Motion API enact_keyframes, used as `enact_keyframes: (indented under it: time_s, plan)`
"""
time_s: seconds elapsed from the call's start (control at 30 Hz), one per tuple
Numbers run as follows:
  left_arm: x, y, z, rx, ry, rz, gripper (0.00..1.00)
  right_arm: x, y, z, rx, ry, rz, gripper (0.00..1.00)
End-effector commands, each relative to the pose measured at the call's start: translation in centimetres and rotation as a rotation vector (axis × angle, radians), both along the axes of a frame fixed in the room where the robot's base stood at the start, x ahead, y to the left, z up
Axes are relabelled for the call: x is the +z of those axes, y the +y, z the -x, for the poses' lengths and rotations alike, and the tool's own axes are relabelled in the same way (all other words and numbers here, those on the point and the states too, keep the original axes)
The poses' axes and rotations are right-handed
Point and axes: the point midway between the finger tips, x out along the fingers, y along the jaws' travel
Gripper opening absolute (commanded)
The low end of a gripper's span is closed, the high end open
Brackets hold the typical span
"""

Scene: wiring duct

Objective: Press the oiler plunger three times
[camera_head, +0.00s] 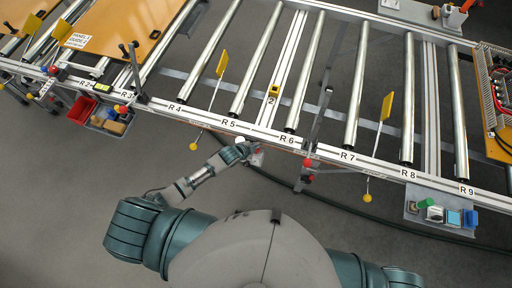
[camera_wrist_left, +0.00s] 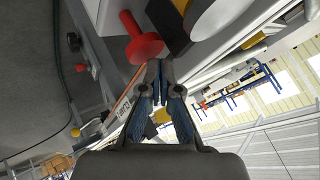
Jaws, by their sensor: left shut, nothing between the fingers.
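My left gripper (camera_head: 254,151) reaches the near rail of the conveyor between the R5 and R6 labels. In the left wrist view its fingers (camera_wrist_left: 160,68) are shut with nothing between them. A red mushroom-shaped knob (camera_wrist_left: 145,46) on a stem is just ahead and left of the fingertips. A large pale round cap (camera_wrist_left: 212,14) with a yellowish side is at the top right, beside a black block (camera_wrist_left: 166,22). I cannot tell for certain which part is the oiler plunger. In the head view the arm partly hides the fittings there; a white round knob (camera_head: 240,139) shows beside the gripper. My right gripper is out of view.
The conveyor's near rail (camera_head: 330,158) runs across the view with metal rollers (camera_head: 357,85) behind it. A bracket with a red knob (camera_head: 308,162) hangs right of my gripper. A dark cable (camera_head: 335,205) curves below. Small bins (camera_head: 82,106) hang far left.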

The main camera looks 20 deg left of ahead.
Motion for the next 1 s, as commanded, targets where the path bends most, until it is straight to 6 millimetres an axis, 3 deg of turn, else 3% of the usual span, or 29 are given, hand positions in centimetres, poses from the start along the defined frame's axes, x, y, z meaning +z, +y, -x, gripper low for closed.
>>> enact_keyframes:
  time_s: [1.0]
  plan:
    - [-1.0,0.0,0.0,0.0,0.001,-0.001,0.0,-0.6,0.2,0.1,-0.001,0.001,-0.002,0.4]
